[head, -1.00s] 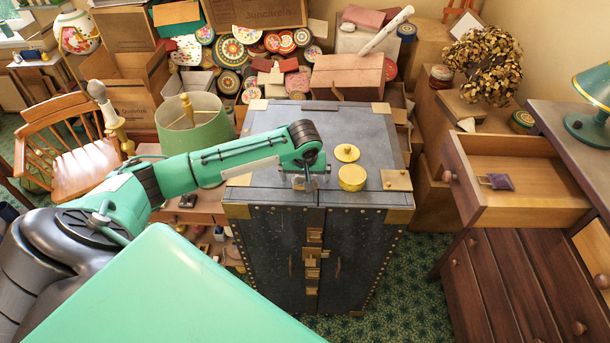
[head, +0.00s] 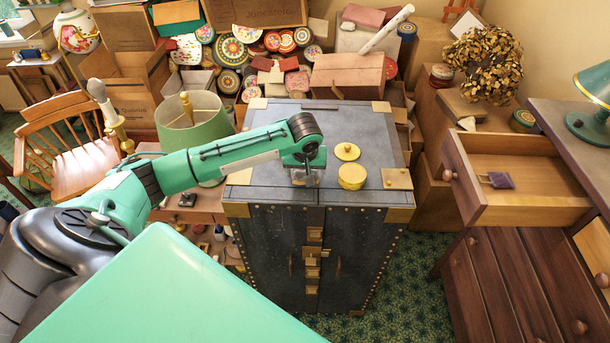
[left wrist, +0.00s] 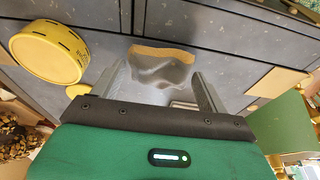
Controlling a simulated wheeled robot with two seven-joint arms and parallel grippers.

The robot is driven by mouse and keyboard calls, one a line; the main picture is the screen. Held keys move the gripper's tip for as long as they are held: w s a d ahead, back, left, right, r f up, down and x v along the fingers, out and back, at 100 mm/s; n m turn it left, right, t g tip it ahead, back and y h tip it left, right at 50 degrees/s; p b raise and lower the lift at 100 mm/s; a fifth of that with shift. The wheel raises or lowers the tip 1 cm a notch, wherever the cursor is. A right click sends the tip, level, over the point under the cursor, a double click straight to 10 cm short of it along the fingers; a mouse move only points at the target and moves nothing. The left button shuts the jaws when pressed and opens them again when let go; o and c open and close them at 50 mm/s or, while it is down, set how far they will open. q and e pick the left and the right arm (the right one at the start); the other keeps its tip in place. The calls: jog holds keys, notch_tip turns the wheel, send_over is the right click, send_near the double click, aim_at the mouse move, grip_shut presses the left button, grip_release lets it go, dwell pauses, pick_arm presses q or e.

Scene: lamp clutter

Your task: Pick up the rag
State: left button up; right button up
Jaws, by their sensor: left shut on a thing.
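The rag (left wrist: 160,68) is a grey crumpled cloth with a tan edge, seen in the left wrist view on the trunk top. My left gripper (left wrist: 158,82) has one finger on each side of the rag and is shut on it. I cannot tell whether the rag still touches the trunk. My right gripper is not in view.
The dark trunk (head: 345,130) has brass corners. An open drawer (head: 515,208) juts out at right, holding a small purple item (head: 497,180). Boxes crowd the back.

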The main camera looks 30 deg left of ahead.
aim_at(305, 171)
pick_arm(q)
notch_tip(305, 171, up, 18)
jog(key=b, duration=0.4)
jog(key=shift+r, duration=0.25)
jog(key=o, duration=0.4)
jog(key=shift+c, duration=1.2)
